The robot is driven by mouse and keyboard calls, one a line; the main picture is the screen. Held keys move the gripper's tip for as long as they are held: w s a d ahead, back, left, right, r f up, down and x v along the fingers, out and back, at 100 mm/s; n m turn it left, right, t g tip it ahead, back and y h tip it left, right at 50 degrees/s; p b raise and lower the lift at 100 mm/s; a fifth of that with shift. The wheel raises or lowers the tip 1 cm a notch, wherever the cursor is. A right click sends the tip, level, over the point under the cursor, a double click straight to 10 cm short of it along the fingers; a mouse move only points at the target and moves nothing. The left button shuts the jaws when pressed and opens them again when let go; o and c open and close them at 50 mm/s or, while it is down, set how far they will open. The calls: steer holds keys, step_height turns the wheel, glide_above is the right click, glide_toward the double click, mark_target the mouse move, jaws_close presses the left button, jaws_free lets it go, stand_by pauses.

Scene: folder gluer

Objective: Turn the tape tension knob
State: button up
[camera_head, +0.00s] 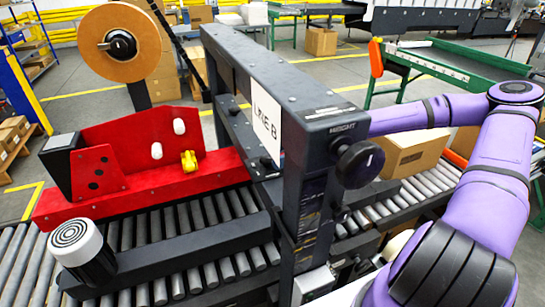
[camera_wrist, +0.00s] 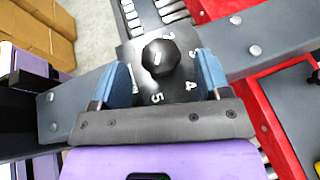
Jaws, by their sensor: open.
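In the wrist view a black faceted knob (camera_wrist: 161,58) with a short white mark stands on a dark plate (camera_wrist: 133,50) with white digits 2, 3, 4 and 5 around it. No name label is readable there, so I cannot confirm it is the tape tension knob. My gripper (camera_wrist: 162,68) is open, with one blue finger left of the knob and one right. A gap shows on both sides, with no visible contact. In the head view my gripper and this numbered dial are hidden behind the dark frame (camera_head: 265,75).
A second black knob (camera_head: 360,163), labelled HEIGHT, sticks out from the frame's near post. A tape roll (camera_head: 98,32) stands at the upper left above a red housing (camera_head: 140,140). Rollers (camera_head: 185,215) run below. A cardboard box (camera_head: 413,152) sits behind the post.

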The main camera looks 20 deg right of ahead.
steer(key=shift+x, duration=0.85)
steer(key=c, duration=0.9)
